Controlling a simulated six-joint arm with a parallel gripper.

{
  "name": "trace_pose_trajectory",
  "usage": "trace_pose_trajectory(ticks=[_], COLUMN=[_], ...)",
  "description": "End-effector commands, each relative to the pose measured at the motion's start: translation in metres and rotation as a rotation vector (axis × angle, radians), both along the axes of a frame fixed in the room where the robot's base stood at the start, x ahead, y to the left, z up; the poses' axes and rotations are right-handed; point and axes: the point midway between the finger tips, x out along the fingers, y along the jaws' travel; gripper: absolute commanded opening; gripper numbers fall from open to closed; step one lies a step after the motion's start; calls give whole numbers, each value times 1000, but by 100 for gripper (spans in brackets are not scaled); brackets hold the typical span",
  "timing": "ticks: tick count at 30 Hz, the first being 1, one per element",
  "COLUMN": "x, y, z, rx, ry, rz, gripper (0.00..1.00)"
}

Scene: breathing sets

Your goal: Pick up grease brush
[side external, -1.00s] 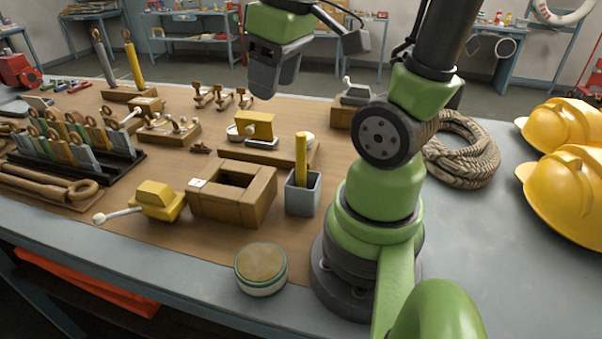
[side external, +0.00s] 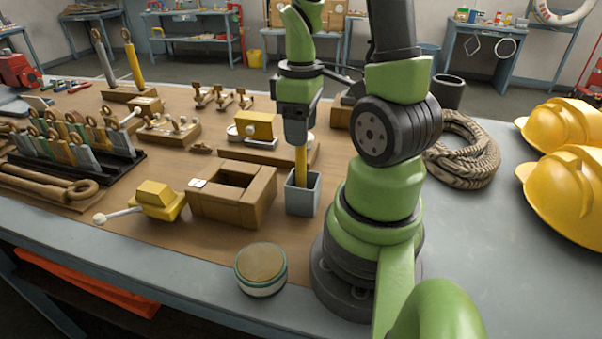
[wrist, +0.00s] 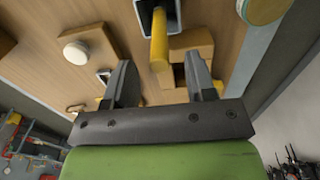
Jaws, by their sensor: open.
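The grease brush shows as a yellow handle (side external: 301,163) standing upright in a small grey square holder (side external: 302,199) on the bench. My gripper (side external: 298,140) points down right above the holder, at the top of the handle in the side view. In the wrist view my gripper (wrist: 163,85) is open, and the yellow handle (wrist: 159,55) lies between the lines of its two fingers, nearer the middle. No finger visibly touches the handle. The brush's lower end is hidden inside the holder.
A brown wooden box (side external: 232,196) stands just left of the holder. A round tin (side external: 261,268) sits in front. Coiled rope (side external: 462,150) and yellow helmets (side external: 566,190) are to the right.

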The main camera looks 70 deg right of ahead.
Motion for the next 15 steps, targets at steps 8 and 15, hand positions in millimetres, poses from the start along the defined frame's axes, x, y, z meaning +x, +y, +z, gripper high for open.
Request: trace_pose_trajectory(ticks=[8,15], x=[0,0], y=[0,-1], z=[-28,-28], rx=[2,0], ry=[1,-1], rz=[-1,-1], gripper=[51,51])
